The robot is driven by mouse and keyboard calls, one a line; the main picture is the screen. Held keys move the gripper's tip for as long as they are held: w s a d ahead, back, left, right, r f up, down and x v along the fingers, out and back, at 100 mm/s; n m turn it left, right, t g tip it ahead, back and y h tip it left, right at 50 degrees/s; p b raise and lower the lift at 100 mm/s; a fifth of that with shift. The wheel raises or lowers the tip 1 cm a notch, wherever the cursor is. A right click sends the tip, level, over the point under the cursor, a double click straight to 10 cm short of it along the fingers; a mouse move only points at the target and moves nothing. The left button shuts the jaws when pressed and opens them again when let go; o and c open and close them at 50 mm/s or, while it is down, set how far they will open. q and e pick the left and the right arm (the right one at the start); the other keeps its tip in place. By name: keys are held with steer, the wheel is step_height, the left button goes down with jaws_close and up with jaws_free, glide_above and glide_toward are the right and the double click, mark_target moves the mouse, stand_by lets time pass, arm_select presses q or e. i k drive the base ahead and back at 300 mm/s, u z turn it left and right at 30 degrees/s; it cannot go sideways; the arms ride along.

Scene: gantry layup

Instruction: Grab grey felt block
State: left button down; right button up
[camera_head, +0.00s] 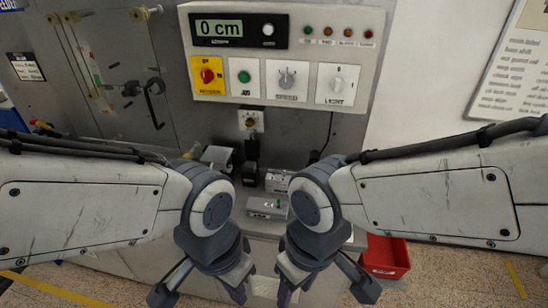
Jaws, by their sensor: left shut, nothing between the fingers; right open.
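I cannot surely pick out the grey felt block. A small flat grey item (266,208) lies on the machine's ledge between my two wrists, and I cannot tell whether it is felt. My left gripper (200,287) hangs at the bottom of the head view, left of and nearer than that item, shut and empty. My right gripper (325,287) hangs at the bottom right of centre, open, with nothing seen between its fingers. My wrists hide parts of the ledge.
A light grey box-like part (278,180) sits behind the grey item. A control panel (283,55) reading "0 cm" is on the machine above. A red bin (388,256) stands on the floor at right. Open floor shows at the lower right.

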mark_target(249, 166)
steer(key=i, duration=0.95)
steer(key=u, duration=0.15)
